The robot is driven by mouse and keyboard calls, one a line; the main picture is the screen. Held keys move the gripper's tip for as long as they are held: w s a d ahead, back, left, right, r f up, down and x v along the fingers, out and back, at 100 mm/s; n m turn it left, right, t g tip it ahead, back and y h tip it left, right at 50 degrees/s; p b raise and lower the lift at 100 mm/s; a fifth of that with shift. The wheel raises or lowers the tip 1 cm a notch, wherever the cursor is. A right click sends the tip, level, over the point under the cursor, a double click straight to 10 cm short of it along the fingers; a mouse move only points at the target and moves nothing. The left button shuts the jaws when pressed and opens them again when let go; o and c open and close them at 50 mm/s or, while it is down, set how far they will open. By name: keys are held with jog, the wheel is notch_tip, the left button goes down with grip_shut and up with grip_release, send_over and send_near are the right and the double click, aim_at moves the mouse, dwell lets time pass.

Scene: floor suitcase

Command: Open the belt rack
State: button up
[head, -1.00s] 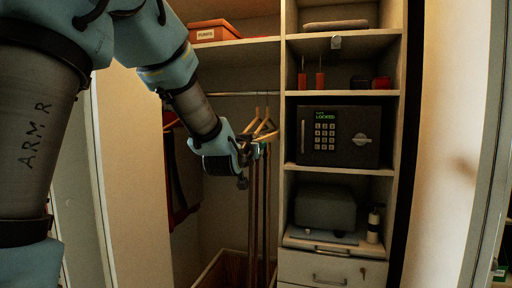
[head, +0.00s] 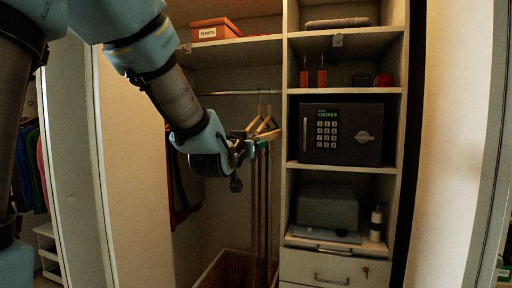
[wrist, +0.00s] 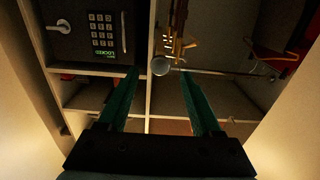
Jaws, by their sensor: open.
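The belt rack shows in the wrist view as a narrow brass-coloured row of hooks (wrist: 176,40) with a round grey knob (wrist: 161,66) at its near end. In that view the knob appears between the tips of my gripper's two green fingers (wrist: 159,77). The fingers are apart, and I see no clear contact with the knob. In the head view my gripper (head: 258,145) is inside the closet, left of the shelf divider. Long dark belts (head: 260,210) hang just beyond it. The wrist hides most of the rack there.
Wooden hangers (head: 267,126) hang on a rod (head: 225,93) behind my gripper. A locked safe (head: 341,134) sits on the shelves to the right, beside the divider (head: 283,200). A basket (head: 232,266) stands below. The closet's left side panel (head: 130,170) is close to my arm.

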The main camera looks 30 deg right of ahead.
jog(key=b+v, duration=0.1)
jog(key=v, duration=0.4)
dwell(0.4)
jog(key=w+a+f+n+g+y+p, duration=0.35)
jog(key=a+f+y, duration=0.45)
jog(key=a+f, duration=0.65)
jog(key=s+a+f+n+g+y+p, duration=0.1)
jog(key=s+a+f+g, duration=0.1)
jog(key=s+a, duration=0.2)
jog(key=s+a+f+n+g+y, duration=0.1)
jog(key=s+a+f+g, duration=0.2)
jog(key=a, duration=0.6)
jog(key=s+a+f+n+g+y+p, duration=0.1)
jog(key=s+a+f+n+g+y, duration=0.1)
jog(key=a, duration=0.4)
jog(key=s+g, duration=0.1)
jog(key=s, duration=0.1)
jog(key=shift+s+a+f+p, duration=0.25)
jog(key=shift+s+f+p, duration=0.05)
jog(key=shift+f, duration=0.1)
